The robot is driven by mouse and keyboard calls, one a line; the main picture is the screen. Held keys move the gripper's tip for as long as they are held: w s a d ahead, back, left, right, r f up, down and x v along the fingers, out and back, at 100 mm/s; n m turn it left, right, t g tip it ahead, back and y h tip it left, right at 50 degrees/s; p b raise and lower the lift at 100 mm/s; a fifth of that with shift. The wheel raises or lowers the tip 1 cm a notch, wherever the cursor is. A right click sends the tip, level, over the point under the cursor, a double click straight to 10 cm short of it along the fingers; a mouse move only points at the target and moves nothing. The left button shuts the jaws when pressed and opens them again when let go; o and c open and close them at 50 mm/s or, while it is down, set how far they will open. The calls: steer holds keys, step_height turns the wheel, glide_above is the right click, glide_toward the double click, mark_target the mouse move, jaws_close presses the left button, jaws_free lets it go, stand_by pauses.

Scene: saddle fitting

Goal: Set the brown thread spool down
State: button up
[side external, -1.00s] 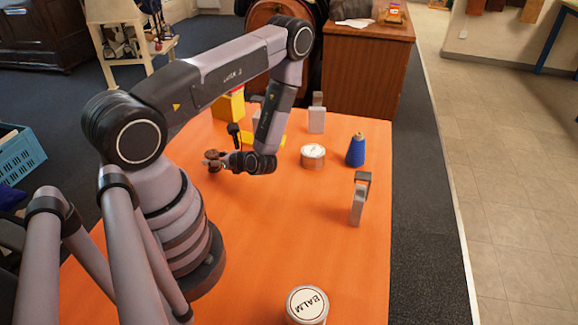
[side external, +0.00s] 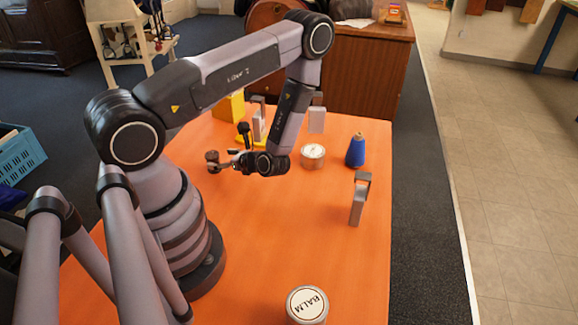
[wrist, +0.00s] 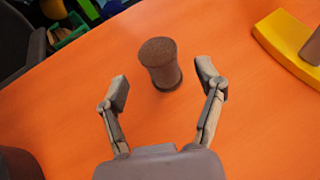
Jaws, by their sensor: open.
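The brown thread spool (wrist: 160,64) stands upright on the orange table in the wrist view, just beyond the fingertips. It also shows in the side external view (side external: 212,161), at the left of my gripper. My gripper (wrist: 163,93) is open and empty, with one finger on each side of the space in front of the spool. Both fingertips look clear of it. In the side external view my gripper (side external: 232,158) is low over the table, pointing left toward the spool.
A yellow piece (wrist: 285,38) lies on the table to the right in the wrist view. In the side external view a white-lidded tin (side external: 312,155), a blue cone spool (side external: 356,150) and a grey metal piece (side external: 358,202) stand right of my gripper. A BALM tin (side external: 307,304) stands at the front.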

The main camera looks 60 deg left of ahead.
steer(key=v, duration=0.7)
steer(key=shift+d+r, duration=0.15)
steer(key=shift+d, duration=0.05)
steer(key=w+d+r+n+t+h, duration=0.1)
steer(key=d+r+n+h, duration=0.25)
steer(key=r, duration=0.65)
steer(key=w+d+r+n+h, duration=0.1)
steer(key=d+r+n+h, duration=0.1)
steer(key=r+n, duration=0.5)
steer(key=s+d+r+n+t+h, duration=0.1)
steer(key=s+d+r+t+h, duration=0.2)
steer(key=r, duration=0.5)
steer(key=s+d+r+n+t+h, duration=0.2)
steer(key=s+d+r+t+h, duration=0.2)
steer(key=r, duration=0.5)
steer(key=s+d+t, duration=0.1)
steer(key=d+t, duration=0.1)
steer(key=t, duration=0.1)
steer(key=shift+s+d+r, duration=0.15)
steer(key=shift+s+r, duration=0.1)
steer(key=shift+s, duration=0.05)
